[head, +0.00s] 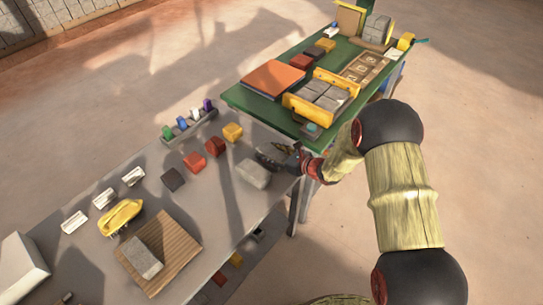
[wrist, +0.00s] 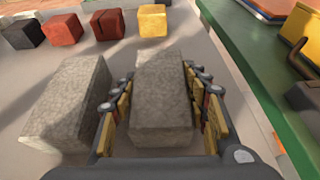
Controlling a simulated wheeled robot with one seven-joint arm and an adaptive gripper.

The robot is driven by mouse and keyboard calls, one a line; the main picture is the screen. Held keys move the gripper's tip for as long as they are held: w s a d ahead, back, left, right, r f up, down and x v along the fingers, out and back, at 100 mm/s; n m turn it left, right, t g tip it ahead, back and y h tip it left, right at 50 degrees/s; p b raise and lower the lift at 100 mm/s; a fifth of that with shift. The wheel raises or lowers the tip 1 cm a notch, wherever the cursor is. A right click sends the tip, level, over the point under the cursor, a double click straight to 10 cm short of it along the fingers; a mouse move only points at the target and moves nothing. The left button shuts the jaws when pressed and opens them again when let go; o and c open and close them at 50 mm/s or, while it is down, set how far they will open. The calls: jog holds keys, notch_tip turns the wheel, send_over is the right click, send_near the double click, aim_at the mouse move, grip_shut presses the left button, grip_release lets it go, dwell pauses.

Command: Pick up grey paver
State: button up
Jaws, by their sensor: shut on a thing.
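My gripper (head: 277,158) is over the grey table near its right end, beside the green table. In the wrist view my gripper (wrist: 160,120) is shut on a grey paver (wrist: 160,90), with one finger along each long side. The fingers hide most of this paver in the head view. A second grey paver (wrist: 70,100) lies just left of the left finger; it also shows in the head view (head: 254,174). I cannot tell whether the held paver is clear of the table.
Black (head: 173,179), red (head: 194,161) and yellow (head: 232,132) blocks stand in a row beyond the pavers. The green table (head: 240,98) holds an orange slab (head: 273,79) and a yellow-ended holder (head: 308,108) with grey blocks. Another grey block (head: 141,257) lies on a wooden board (head: 180,245).

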aim_at(272, 151)
grip_shut()
jog(key=shift+w+r, duration=0.1)
jog(key=shift+r, duration=0.15)
jog(key=shift+r, duration=0.3)
notch_tip(272, 151, up, 3)
jog(key=shift+f+p, duration=0.15)
jog(key=shift+p, duration=0.75)
jog(key=s+r, duration=0.1)
jog(key=r, duration=0.1)
jog(key=s+r+p, duration=0.1)
jog(key=s+r, duration=0.1)
jog(key=s+d+r+p, duration=0.1)
jog(key=s+r, duration=0.1)
jog(key=s+d+r+p, duration=0.2)
jog(key=s+r, duration=0.1)
jog(key=s, duration=0.5)
jog(key=shift+s+r, duration=0.2)
jog(key=shift+s, duration=0.2)
